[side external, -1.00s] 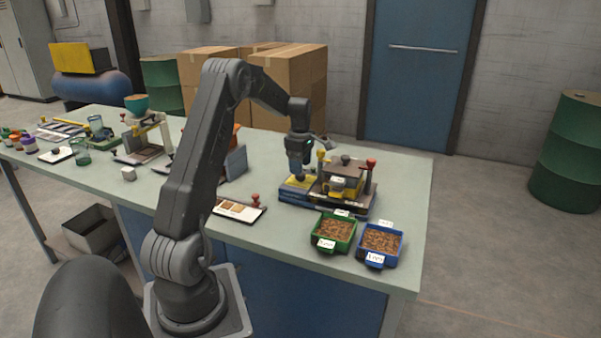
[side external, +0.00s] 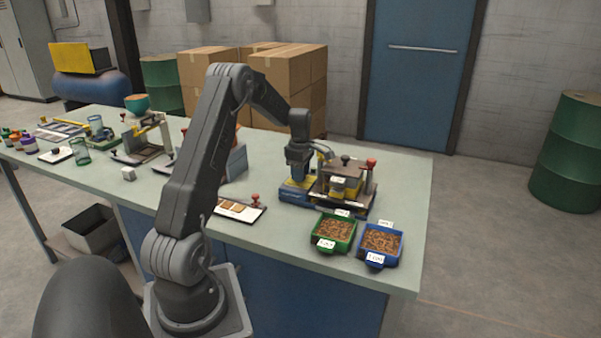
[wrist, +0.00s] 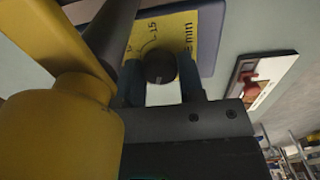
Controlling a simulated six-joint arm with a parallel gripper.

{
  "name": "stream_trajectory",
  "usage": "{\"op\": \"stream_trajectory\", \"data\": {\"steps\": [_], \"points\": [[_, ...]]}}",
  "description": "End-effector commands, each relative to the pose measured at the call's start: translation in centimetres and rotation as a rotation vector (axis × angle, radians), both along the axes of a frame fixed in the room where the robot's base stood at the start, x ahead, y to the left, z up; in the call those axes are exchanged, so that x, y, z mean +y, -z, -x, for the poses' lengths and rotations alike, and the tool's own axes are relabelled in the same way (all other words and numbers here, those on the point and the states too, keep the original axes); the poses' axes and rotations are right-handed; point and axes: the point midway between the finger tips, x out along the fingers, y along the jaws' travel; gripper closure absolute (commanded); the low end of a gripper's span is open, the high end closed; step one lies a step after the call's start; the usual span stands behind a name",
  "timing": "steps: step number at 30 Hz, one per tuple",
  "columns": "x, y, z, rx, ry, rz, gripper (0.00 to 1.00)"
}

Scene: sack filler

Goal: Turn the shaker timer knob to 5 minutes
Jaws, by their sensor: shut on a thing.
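The shaker timer knob (wrist: 160,68) is a round dark knob on a yellow dial plate (wrist: 206,38). In the wrist view the plate shows "min" and "15"; other marks are hidden or too blurred to read. My gripper (wrist: 160,88) is shut on the knob, with one finger on each side of it. In the side view my gripper (side external: 299,170) points down over the blue timer base (side external: 296,191), and the knob is hidden behind it. The shaker (side external: 343,184), with a dark top knob and yellow parts, stands right beside the base.
A red-topped post (side external: 370,170) stands at the shaker's right. A green bin (side external: 333,248) and a blue bin (side external: 379,257) of brown pieces sit in front. A white tray (side external: 240,217) with a red knob lies to the left. The bench's right end (side external: 410,190) is clear.

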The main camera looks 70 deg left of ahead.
Motion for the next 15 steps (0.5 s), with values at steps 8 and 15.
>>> {"op": "stream_trajectory", "data": {"steps": [8, 15], "points": [[0.0, -0.04, 0.0, 0.0, 0.01, 0.0, 0.88], [0.01, -0.03, -0.01, 0.001, 0.099, 0.001, 0.88]]}}
